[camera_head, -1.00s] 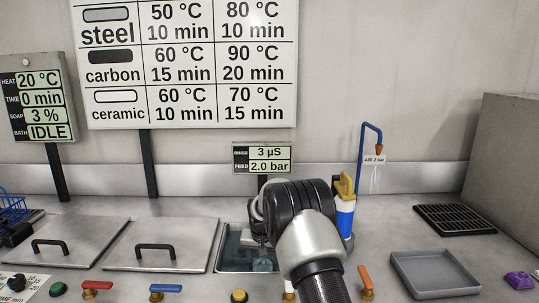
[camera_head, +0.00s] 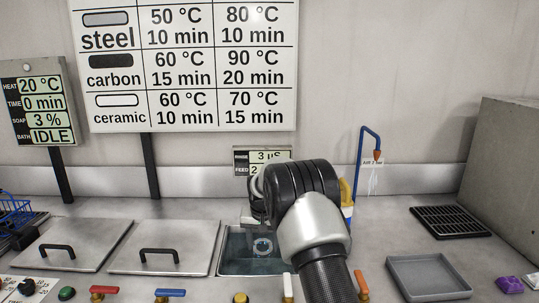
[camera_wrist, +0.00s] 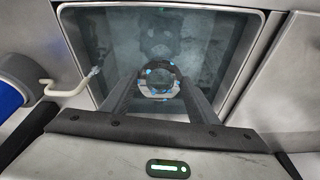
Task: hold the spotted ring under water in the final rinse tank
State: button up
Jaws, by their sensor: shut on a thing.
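The final rinse tank (camera_head: 230,268) is an open, water-filled basin right of two lidded tanks. In the wrist view its rim (camera_wrist: 255,50) frames the grey-blue water. The spotted ring (camera_wrist: 158,93), pale with blue spots, is between my fingertips in the wrist view; my gripper (camera_wrist: 159,82) is shut on it. In the head view the ring (camera_head: 263,254) shows inside the tank's outline, while my arm hides most of the gripper. I cannot tell clearly whether the ring is below the water surface.
Two lidded tanks with black handles (camera_head: 60,248) (camera_head: 158,252) stand to the left. A grey tray (camera_head: 428,275) and a black grate (camera_head: 450,221) lie to the right. A pale hooked spout (camera_wrist: 65,90) is left of my gripper. Coloured levers line the front edge.

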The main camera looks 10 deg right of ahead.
jog(key=shift+r+p, duration=1.35)
jog(key=shift+r, duration=1.25)
